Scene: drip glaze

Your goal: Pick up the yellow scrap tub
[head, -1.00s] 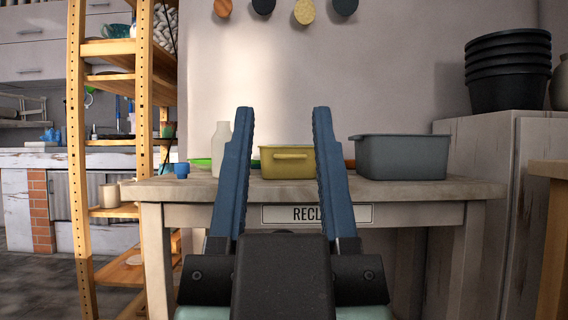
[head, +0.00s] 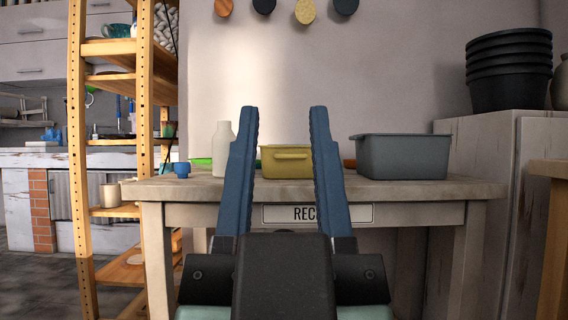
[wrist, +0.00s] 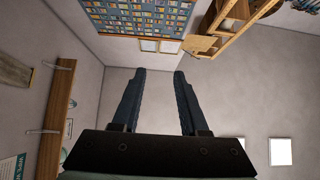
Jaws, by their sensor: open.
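The yellow scrap tub (head: 287,163) stands upright on the table (head: 400,190), with a handle on its front side. My gripper (head: 284,110) is open and empty, its blue fingers pointing up in front of the table in the head view. In the wrist view my open gripper (wrist: 159,72) faces a bare wall or ceiling, and the tub is not in that view.
A grey bin (head: 402,157) stands right of the tub. A white bottle (head: 222,150) and a small blue cup (head: 181,170) stand to its left. A wooden shelf (head: 145,120) rises at the table's left, and black stacked pots (head: 508,75) stand on a cabinet at right.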

